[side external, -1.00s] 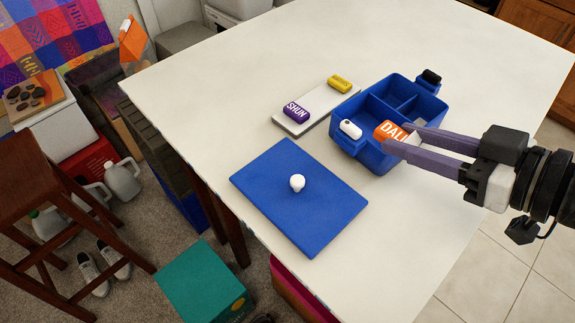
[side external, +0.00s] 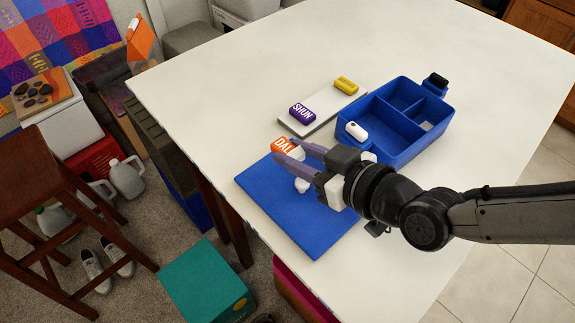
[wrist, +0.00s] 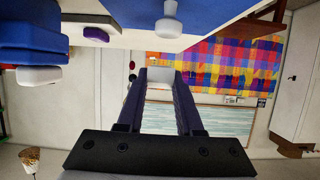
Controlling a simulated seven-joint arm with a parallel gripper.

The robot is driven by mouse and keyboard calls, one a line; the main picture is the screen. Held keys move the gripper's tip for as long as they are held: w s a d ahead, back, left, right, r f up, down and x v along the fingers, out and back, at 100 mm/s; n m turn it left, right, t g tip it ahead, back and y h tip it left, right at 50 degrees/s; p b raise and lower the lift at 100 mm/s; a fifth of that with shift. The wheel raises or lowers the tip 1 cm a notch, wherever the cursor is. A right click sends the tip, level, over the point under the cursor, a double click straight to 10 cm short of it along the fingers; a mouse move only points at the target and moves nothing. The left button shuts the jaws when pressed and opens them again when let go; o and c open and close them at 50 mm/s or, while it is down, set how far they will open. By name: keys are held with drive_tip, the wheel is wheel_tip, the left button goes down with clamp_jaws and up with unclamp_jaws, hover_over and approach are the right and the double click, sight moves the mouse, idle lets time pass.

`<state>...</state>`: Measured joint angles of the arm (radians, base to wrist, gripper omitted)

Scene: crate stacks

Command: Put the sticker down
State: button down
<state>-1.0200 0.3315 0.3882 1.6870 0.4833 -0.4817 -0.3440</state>
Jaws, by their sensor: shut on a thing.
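An orange block with white lettering starting "DAL" (side external: 283,146) is held between the fingertips of my gripper (side external: 287,150), which is shut on it. Its pale back shows between the fingers in the wrist view (wrist: 160,76). It is over or just beyond the far edge of the blue board (side external: 290,225); its exact height is unclear. A white knob-like piece (side external: 302,186) stands on the board, partly hidden by my fingers; it also shows in the wrist view (wrist: 169,22). I cannot tell which thing is the sticker; the lettered block is what I hold.
A blue divided box (side external: 395,157) stands to the right, with a white piece (side external: 356,131) at its rim and a black piece (side external: 435,80) at its far corner. A grey slab (side external: 322,112) bears a purple "SHUN" block (side external: 302,113) and a yellow block (side external: 346,86). The far table is clear.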

sight(287, 178)
drive_tip(key=shift+w+a+f, duration=0.3)
drive_tip(key=shift+a+f, duration=0.1)
drive_tip(key=shift+f, duration=0.2)
drive_tip(key=shift+w+a+f, duration=0.3)
drive_tip(key=shift+a+f, duration=0.05)
drive_tip(key=shift+f, duration=1.7)
drive_tip(key=shift+f, duration=0.25)
